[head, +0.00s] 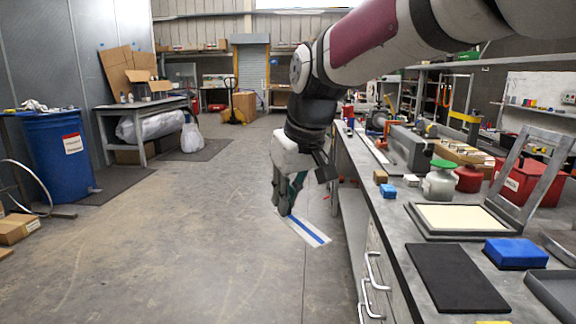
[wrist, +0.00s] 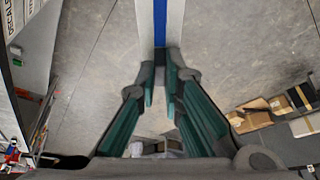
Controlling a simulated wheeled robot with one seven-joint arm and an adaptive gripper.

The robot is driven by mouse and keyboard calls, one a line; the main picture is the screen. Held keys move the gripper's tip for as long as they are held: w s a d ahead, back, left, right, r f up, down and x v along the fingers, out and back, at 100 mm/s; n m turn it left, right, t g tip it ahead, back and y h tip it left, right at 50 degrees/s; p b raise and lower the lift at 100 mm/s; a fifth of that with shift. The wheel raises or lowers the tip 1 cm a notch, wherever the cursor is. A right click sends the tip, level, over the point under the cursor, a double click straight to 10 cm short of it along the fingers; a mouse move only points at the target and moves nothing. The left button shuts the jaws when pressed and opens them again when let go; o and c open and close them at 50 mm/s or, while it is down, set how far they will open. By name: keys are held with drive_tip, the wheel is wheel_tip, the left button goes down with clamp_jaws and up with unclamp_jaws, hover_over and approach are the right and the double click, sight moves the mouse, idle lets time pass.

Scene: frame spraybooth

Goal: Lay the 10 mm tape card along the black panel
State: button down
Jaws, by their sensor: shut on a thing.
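The tape card (head: 309,233), a pale strip with a blue stripe along it, hangs in the air over the floor, left of the workbench. My gripper (head: 284,209) is shut on one end of it. In the wrist view the card (wrist: 174,22) runs from between the fingertips of my gripper (wrist: 161,58) to the top edge; its gripped end is hidden. The black panel (head: 455,279) lies flat and bare on the bench near its front edge, right of and apart from the card. It is not seen in the wrist view.
On the bench (head: 393,232), a framed screen (head: 455,220) stands behind the panel, with a blue block (head: 515,253) and grey tray (head: 555,293) to its right. Jars (head: 439,182) stand farther back. Drawer handles (head: 372,270) stick out in front.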

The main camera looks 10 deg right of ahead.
drive_tip(key=w+d+m+h+p, duration=0.15)
drive_tip(key=d+m+p, duration=0.25)
drive_tip(key=d+p, duration=0.95)
drive_tip(key=shift+s+d+f+m+h+p, duration=0.2)
drive_tip(key=shift+s+d+f+m+p, duration=0.45)
drive_tip(key=shift+s+d+p, duration=1.6)
drive_tip(key=shift+s+d+f+m+h+p, duration=0.15)
drive_tip(key=shift+s+d+f+m+p, duration=0.65)
drive_tip(key=shift+d, duration=2.6)
drive_tip(key=shift+s+d+f+m+h+p, duration=0.25)
drive_tip(key=shift+s+d+f+p, duration=0.85)
drive_tip(key=shift+d+p, duration=1.45)
drive_tip(key=shift+s+d+f+b, duration=0.15)
drive_tip(key=shift+f+b, duration=0.3)
drive_tip(key=shift+f, duration=0.15)
drive_tip(key=shift+s+d+f+b, duration=0.15)
drive_tip(key=shift+f+b, duration=0.25)
drive_tip(key=shift+f, duration=0.15)
drive_tip(key=shift+f, duration=0.7)
drive_tip(key=c, duration=1.2)
unclamp_jaws()
drive_tip(key=shift+o, duration=0.2)
drive_tip(key=shift+r, duration=0.15)
